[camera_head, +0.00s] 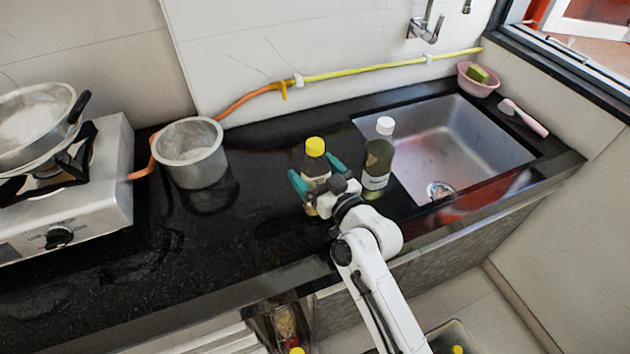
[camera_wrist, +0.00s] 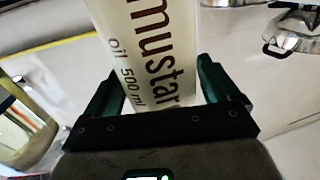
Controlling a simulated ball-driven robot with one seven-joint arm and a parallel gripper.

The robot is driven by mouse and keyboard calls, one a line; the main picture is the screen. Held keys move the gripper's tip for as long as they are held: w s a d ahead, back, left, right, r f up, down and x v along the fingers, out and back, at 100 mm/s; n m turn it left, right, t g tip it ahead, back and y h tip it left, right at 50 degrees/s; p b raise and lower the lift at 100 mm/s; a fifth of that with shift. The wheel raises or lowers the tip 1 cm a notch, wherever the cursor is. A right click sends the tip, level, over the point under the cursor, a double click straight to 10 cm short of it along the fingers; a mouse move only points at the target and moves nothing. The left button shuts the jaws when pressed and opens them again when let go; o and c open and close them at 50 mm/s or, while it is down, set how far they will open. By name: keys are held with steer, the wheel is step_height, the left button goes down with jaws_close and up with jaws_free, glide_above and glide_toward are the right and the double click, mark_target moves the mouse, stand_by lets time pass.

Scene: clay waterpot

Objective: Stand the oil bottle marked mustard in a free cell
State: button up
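The mustard oil bottle (camera_head: 314,160) has a yellow cap and stands upright on the dark counter, left of the sink. Its pale label reads "mustard oil 500 ml" in the wrist view (camera_wrist: 165,45). My gripper (camera_head: 315,178) is at this bottle, with one green finger on each side. In the wrist view my gripper (camera_wrist: 163,90) has both fingers close against the label's edges. I cannot tell whether they press on it. The bottle's lower part is partly hidden by my gripper. No cell is clearly visible.
A dark bottle with a white cap (camera_head: 378,160) stands close on the right, beside the sink (camera_head: 460,140). A steel pot (camera_head: 190,153) and a stove (camera_head: 100,190) are at left. The counter (camera_head: 250,225) is clear between pot and bottle. Yellow-capped items (camera_head: 457,350) show below the counter.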

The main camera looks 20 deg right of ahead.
steer(key=c, duration=1.2)
steer(key=shift+c, duration=0.4)
steer(key=shift+r, duration=0.15)
